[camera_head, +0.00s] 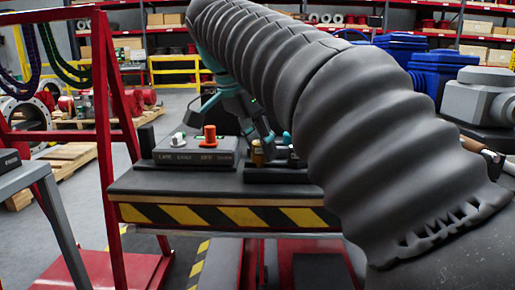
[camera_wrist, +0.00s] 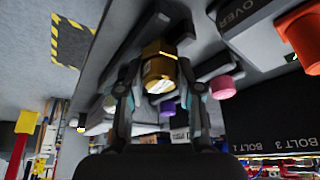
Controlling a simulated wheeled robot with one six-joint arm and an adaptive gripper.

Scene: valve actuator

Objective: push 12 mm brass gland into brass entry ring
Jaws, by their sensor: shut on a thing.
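My gripper (camera_wrist: 160,72) is shut on the brass gland (camera_wrist: 158,66), which sits between the two fingers in the wrist view. The gland looks like a short gold cylinder with a lighter end face. In the head view my gripper (camera_head: 262,136) is low over the bench, and a small brass piece (camera_head: 257,154) shows beneath it. I cannot make out the brass entry ring for certain in either view, nor tell whether the gland touches it.
A grey labelled block (camera_head: 197,151) with an orange plug (camera_head: 210,133) stands on the striped-edge bench (camera_head: 130,184), left of my gripper. Pink (camera_wrist: 222,87) and purple (camera_wrist: 167,107) plugs lie near the gland. Blue housings (camera_head: 432,65) stand behind at right. My arm hides the bench's right side.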

